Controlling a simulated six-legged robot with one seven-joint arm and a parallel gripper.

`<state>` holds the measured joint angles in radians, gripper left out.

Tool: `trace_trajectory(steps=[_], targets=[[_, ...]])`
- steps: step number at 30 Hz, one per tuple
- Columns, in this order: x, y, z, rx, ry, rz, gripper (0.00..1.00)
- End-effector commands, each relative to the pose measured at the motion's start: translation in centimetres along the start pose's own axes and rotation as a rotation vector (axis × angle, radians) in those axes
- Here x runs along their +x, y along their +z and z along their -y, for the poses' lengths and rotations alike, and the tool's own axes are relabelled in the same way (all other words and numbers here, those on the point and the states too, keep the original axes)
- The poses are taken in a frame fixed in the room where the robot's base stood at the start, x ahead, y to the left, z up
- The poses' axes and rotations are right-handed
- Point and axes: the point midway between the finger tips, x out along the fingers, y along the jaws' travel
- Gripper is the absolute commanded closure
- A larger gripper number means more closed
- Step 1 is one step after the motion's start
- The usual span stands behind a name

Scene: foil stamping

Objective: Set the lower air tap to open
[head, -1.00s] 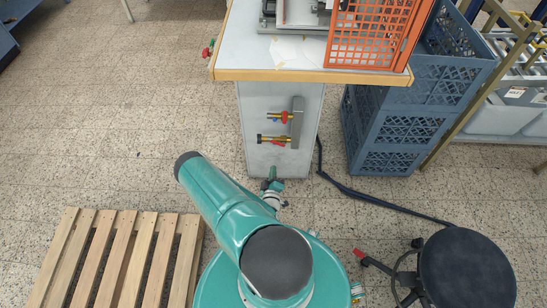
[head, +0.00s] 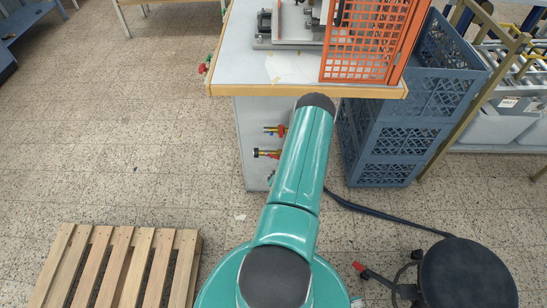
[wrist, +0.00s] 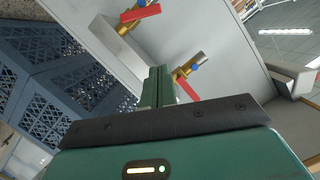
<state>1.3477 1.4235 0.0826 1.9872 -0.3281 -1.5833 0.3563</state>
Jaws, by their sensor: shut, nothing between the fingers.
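Two air taps are on the grey cabinet side (head: 251,115) under the bench top. In the head view the upper tap (head: 276,131) and the lower tap (head: 267,153) stick out left of my raised arm, which hides their right parts. In the wrist view one tap with a red handle (wrist: 140,19) is at the top, and another with a red handle (wrist: 189,92) is right of my fingers. I cannot tell which of these is the lower one. My gripper (wrist: 158,86) is shut and empty, its green fingertips close beside the second tap; contact is unclear. The head view hides it.
Blue crates (head: 385,143) stand right of the cabinet, and also show at left in the wrist view (wrist: 70,85). A stool (head: 467,276) and a pallet (head: 125,262) flank me.

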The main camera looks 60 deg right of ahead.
Motion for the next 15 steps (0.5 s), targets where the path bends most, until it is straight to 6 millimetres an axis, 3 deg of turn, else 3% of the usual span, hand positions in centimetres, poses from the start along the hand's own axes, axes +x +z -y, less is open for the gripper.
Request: trace_trajectory(steps=[5,15], targets=[[1.2,-0.1,0.1,0.006,-0.004,-0.001,1.00],[7.6,-0.1,0.1,0.003,-0.004,-0.003,1.00]])
